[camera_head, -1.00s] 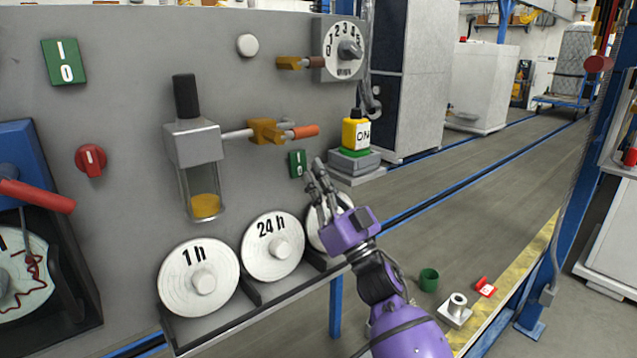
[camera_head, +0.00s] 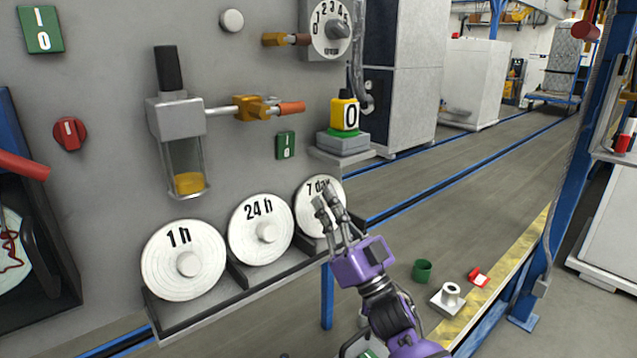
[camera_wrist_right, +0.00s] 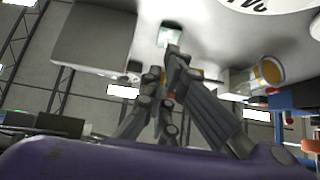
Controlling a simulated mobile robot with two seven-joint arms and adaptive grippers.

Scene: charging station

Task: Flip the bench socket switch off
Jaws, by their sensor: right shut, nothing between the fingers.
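A small green switch plate (camera_head: 285,145) marked I and 0 sits on the grey panel, left of a yellow block (camera_head: 343,115) with a black top that reads 0. A larger green I/0 plate (camera_head: 42,30) is at the upper left; no label shows which is the bench socket switch. My right gripper (camera_head: 325,202) is shut and empty, below and right of the small plate, in front of the "7 day" disc (camera_head: 309,187). In the right wrist view, a pale green plate (camera_wrist_right: 169,35) shows beyond the fingers (camera_wrist_right: 172,75). My left gripper is out of view.
The "24 h" disc (camera_head: 243,212) and "1 h" disc (camera_head: 164,274) stand on the panel's lower ledge.

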